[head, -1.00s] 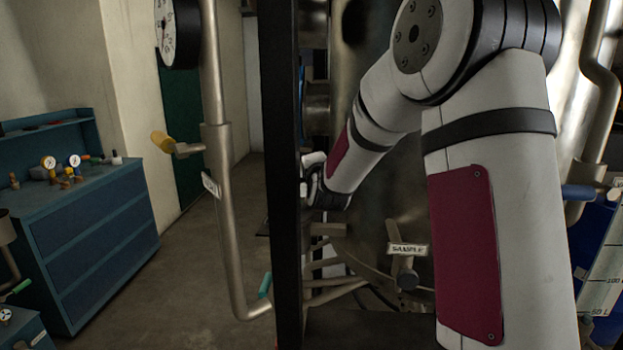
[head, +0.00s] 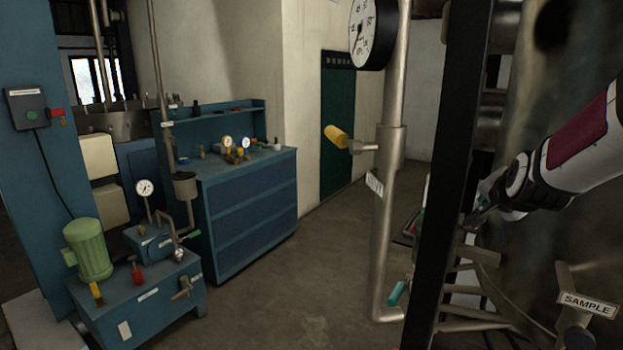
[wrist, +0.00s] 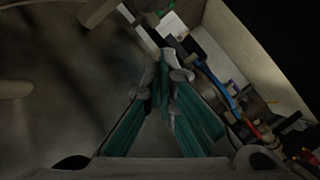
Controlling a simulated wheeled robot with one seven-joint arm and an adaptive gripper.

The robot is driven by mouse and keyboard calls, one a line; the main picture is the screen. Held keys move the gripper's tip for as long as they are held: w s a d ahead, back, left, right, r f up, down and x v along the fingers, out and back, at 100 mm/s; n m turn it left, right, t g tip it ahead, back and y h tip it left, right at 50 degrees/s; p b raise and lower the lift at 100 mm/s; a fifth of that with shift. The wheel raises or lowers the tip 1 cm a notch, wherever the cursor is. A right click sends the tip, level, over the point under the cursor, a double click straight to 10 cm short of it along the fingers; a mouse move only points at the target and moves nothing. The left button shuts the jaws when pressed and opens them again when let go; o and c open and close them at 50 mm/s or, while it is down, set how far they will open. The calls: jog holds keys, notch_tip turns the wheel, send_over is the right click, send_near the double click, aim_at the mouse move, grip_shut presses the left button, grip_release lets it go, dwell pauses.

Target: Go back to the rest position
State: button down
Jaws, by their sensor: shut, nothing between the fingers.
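My gripper (wrist: 163,75) shows in the wrist view with its two green-padded fingers drawn together at the tips and nothing between them. In the head view my white arm comes in from the right edge and reaches left. The gripper end there (head: 475,215) is beside the black upright post, partly hidden by it. The fingertips are too small and dark to make out in the head view.
A black post (head: 452,150) and a vent pipe with a yellow handle (head: 337,137) and gauge (head: 372,32) stand close by. A SAMPLE valve tag (head: 588,304) is at lower right. A blue workbench (head: 245,210) and a green motor (head: 88,250) stand left. Open floor lies between.

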jog(key=s+a+r+n+g+y, duration=0.25)
jog(key=s+a+n, duration=0.35)
jog(key=s+a, duration=0.75)
jog(key=s+a+f+n+g, duration=0.1)
jog(key=s+n, duration=0.1)
jog(key=s, duration=0.4)
jog(key=s+a+f+n+g+y, duration=0.1)
jog(key=s+n, duration=0.1)
jog(key=s, duration=0.5)
jog(key=s+a+f+n+g, duration=0.1)
jog(key=s+f+n, duration=0.1)
jog(key=s, duration=0.4)
jog(key=shift+s+a+n+g, duration=0.35)
jog(key=shift+a+n, duration=0.05)
